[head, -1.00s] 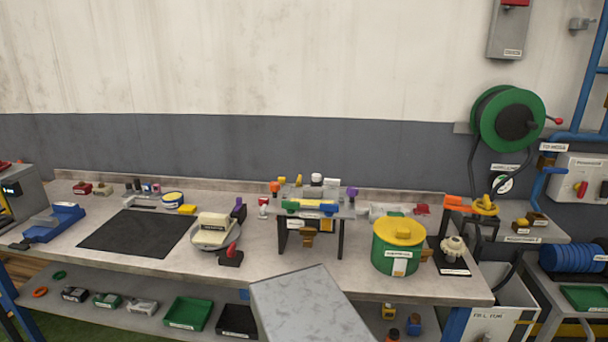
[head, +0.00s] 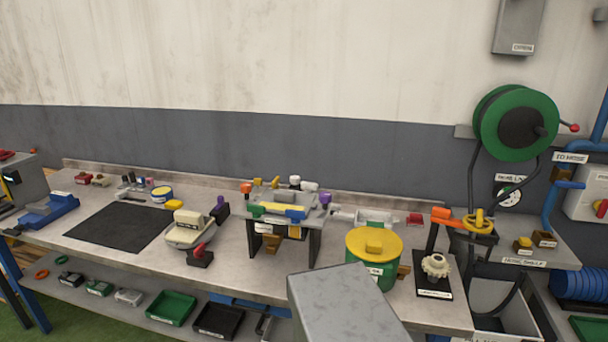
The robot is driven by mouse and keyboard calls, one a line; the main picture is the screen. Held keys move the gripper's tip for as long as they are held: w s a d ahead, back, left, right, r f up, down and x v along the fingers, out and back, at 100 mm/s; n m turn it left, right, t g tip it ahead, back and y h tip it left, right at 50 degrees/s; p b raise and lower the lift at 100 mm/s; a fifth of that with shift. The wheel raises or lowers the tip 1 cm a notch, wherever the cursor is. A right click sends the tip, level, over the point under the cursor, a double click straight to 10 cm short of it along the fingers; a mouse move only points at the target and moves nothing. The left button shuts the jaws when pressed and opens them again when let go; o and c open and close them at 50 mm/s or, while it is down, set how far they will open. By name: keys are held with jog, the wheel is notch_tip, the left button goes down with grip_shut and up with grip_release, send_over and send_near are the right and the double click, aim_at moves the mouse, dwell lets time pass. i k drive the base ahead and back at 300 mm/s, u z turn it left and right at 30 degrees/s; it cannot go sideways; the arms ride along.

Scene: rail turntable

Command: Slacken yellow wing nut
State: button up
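A grey raised fixture (head: 256,222) on dark legs stands at the middle of the bench and bears several small coloured parts. Small yellow parts (head: 274,182) show at its back edge, and a blue-and-yellow bar lies along its front. One of these yellow parts may be the wing nut, but they are too small to tell its shape. Orange, white, purple and green knobs sit around the fixture's edges. My gripper is not in view. A grey block, apparently part of my own body, fills the bottom centre.
A green drum with a yellow lid (head: 374,244) stands right of the fixture. A white scale-like device (head: 188,230) and a red-handled part (head: 200,254) stand left of it. A black mat (head: 120,230) lies clear on the bench (head: 240,277). A green hose reel (head: 515,122) hangs at right.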

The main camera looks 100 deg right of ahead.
aim_at(275, 184)
jog(key=u, duration=0.05)
jog(key=k, duration=1.85)
jog(key=z, duration=0.65)
jog(key=i, duration=1.65)
